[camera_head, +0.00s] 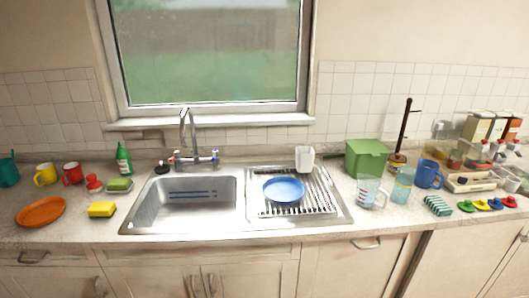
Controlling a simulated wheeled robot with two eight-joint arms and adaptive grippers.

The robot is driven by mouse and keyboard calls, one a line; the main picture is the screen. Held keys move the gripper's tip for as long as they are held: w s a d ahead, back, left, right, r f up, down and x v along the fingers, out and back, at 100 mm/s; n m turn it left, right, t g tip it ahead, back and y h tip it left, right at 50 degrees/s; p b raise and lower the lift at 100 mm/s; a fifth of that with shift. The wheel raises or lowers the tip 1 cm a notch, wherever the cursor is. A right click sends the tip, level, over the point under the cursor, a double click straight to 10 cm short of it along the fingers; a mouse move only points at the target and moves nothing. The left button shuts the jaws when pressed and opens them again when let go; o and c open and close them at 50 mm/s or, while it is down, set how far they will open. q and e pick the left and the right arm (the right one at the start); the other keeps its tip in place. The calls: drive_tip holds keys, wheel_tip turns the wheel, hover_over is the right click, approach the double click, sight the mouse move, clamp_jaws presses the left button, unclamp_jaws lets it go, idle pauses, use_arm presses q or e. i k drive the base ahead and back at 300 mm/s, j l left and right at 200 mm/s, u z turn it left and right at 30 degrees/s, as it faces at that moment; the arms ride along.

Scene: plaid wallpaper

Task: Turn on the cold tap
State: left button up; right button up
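A chrome tap (186,135) with a tall curved spout stands behind the sink basin, in front of the window. It has a handle on each side. The right handle (215,158) shows a small blue mark, and the left handle (172,160) looks dark and reddish; both are too small to tell their exact turn. No water stream shows under the spout. Neither of my grippers is in view.
A green bottle (124,160), green-topped sponge (119,185) and yellow sponge (101,209) are left of the sink. A green box (366,157) and jugs are at right. Space above the basin is clear.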

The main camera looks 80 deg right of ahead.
sight(216, 151)
drive_tip(key=z, duration=2.15)
